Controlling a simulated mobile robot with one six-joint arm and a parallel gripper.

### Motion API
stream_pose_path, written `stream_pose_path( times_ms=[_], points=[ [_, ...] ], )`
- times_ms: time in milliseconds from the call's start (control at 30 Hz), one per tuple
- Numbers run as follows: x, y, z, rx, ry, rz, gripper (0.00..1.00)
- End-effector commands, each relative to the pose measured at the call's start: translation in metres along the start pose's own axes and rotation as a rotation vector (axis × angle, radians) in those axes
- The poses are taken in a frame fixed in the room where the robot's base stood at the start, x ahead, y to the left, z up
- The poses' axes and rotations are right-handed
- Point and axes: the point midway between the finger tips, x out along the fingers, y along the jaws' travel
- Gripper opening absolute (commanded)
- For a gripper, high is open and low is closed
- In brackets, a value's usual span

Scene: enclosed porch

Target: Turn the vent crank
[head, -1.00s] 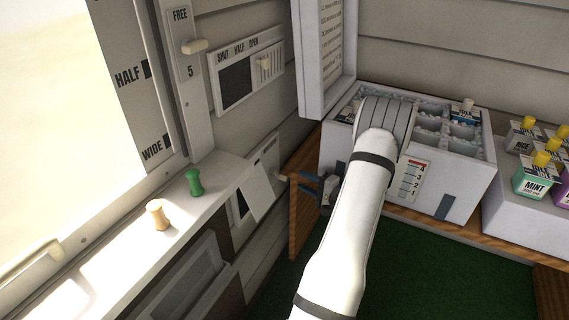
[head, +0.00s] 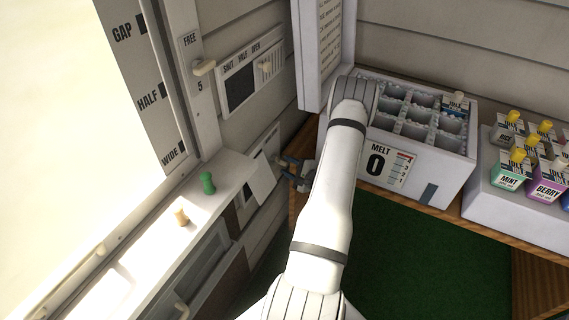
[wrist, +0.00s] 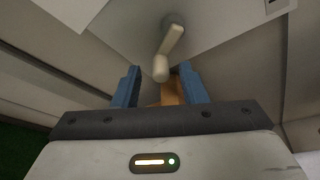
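Another cream crank (head: 204,68) is on the post marked FREE and 5. A vent panel (head: 240,88) marked SHUT, HALF, OPEN has a louvre beside it.
A sill (head: 150,235) with a green peg (head: 208,183) and a tan peg (head: 181,217) runs along the left. A white compartment box (head: 450,171) marked MELT 0 stands right of my arm. Several yellow-capped bottles (head: 510,172) are farther right. Green floor (head: 420,250) is open below.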

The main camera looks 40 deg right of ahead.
Motion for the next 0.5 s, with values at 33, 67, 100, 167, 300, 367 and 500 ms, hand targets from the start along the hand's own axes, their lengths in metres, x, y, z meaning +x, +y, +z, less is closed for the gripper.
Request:
stream_pose_path(
  times_ms=[33,67,100,167,300,367,500],
  points=[
    [0.008,0.000,0.000,-0.002,-0.001,0.000,0.38],
    [0.011,0.000,0.000,-0.001,-0.002,0.001,0.38],
    [0.015,0.001,0.000,0.000,-0.002,0.001,0.38],
    [0.020,0.000,0.000,0.000,-0.001,0.000,0.38],
    [0.024,0.000,0.000,0.000,0.001,0.000,0.38],
    [0.024,0.000,0.000,0.000,0.001,0.000,0.38],
    [0.024,0.000,0.000,0.000,0.001,0.000,0.38]
  ],
)
